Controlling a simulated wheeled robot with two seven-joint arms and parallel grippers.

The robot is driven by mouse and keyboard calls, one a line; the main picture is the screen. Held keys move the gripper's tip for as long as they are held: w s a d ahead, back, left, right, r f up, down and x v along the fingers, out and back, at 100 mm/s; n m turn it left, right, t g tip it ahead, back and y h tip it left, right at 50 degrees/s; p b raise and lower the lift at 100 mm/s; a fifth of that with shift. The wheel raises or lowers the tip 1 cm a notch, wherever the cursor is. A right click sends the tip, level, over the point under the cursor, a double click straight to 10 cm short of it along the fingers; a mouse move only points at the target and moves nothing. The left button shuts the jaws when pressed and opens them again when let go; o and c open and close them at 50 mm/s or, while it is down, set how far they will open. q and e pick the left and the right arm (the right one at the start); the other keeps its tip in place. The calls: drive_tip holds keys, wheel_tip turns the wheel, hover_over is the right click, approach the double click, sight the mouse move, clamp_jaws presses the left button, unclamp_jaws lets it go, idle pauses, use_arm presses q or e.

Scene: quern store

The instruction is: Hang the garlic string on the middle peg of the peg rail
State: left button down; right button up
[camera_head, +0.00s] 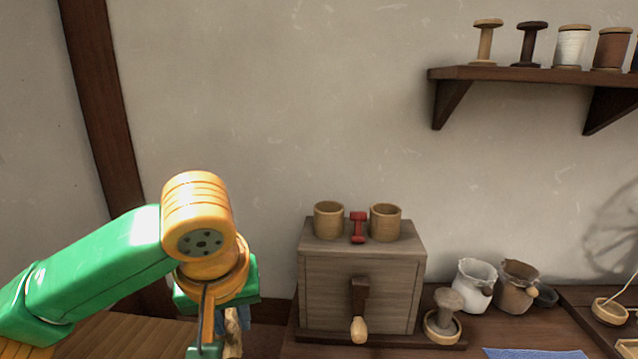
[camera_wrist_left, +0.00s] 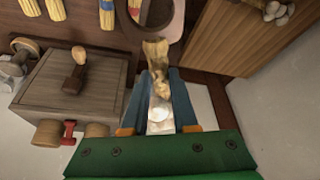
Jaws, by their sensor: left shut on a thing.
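My left gripper (camera_head: 228,322) is low in the left part of the head view, its arm coming in from the left and partly covering its jaws. In the left wrist view its two blue fingers (camera_wrist_left: 160,98) are shut on a pale tan and whitish thing, which looks like the garlic string (camera_wrist_left: 157,52). Its tan end sticks out beyond the fingertips; in the head view only a small tan piece (camera_head: 233,343) shows below the gripper. The peg rail is not seen in either view. My right gripper is not in view.
A wooden box (camera_head: 334,292) with a crank handle stands right of the gripper, bearing two cups and a red spool. Pots (camera_head: 474,288) stand farther right. A wall shelf (camera_head: 535,75) holds several spools. The wall between is bare.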

use_arm(q)
drive_tip(key=s+a+f+m+h, duration=0.1)
drive_tip(key=s+a+f+m, duration=0.25)
drive_tip(key=s, duration=0.25)
wheel_tip(320, 180, up, 11)
drive_tip(key=p, duration=1)
drive_tip(key=shift+a+r+p, duration=0.15)
drive_tip(key=shift+a+p, duration=0.1)
drive_tip(key=shift+p, duration=0.05)
